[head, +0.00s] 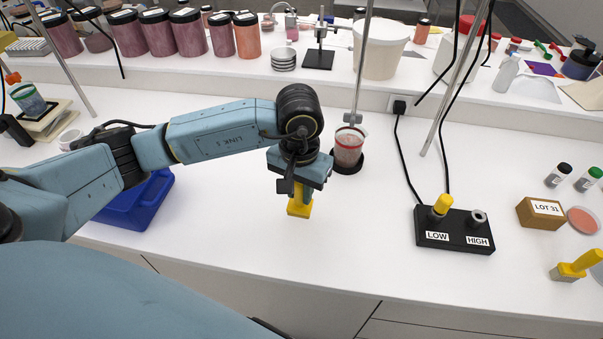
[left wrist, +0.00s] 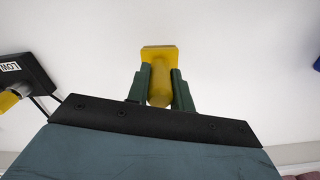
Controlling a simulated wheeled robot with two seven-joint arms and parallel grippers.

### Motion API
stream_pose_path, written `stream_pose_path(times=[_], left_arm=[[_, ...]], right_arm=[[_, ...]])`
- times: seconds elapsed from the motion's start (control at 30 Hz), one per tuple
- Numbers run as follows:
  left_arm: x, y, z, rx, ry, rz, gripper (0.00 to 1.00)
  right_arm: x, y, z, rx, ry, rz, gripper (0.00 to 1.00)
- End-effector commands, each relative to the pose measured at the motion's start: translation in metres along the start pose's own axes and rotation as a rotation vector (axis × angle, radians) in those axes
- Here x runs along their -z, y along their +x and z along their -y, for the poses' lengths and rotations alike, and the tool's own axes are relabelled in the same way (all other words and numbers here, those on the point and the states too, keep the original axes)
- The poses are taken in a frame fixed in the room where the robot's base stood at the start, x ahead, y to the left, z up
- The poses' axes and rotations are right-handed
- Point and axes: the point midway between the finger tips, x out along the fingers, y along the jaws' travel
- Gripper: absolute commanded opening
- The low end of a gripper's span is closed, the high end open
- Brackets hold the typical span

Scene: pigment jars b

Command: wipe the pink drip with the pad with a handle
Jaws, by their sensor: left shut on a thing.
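My left gripper (head: 302,184) is shut on the handle of a yellow pad (head: 299,206). In the left wrist view, the gripper (left wrist: 161,84) has its two dark green fingers on either side of the handle. The pad's flat yellow base (left wrist: 159,53) points away from the gripper, over the white worktop. I cannot tell whether the base touches the worktop. I see no pink drip in either view; it may be hidden behind the arm or the pad. My right gripper is not in view.
Near the gripper, a glass of pinkish stuff (head: 348,149) stands in a black ring. A black LOW/HIGH box (head: 454,236) with cables lies to the right. A blue bin (head: 136,206) is at left, below my arm. Another yellow-handled tool (head: 575,266) lies far right. The front middle worktop is clear.

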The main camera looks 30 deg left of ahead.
Motion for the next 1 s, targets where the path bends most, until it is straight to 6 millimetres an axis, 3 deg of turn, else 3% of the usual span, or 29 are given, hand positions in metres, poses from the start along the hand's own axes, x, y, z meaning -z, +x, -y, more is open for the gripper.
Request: stream_pose_path(times=[0.37, 1.0], left_arm=[[-0.001, -0.032, 0.004, 0.001, -0.008, -0.002, 0.0], [0.0, -0.032, 0.003, 0.0, -0.008, -0.002, 0.0]], right_arm=[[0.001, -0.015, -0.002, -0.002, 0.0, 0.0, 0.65], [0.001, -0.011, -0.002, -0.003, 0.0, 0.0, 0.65]])
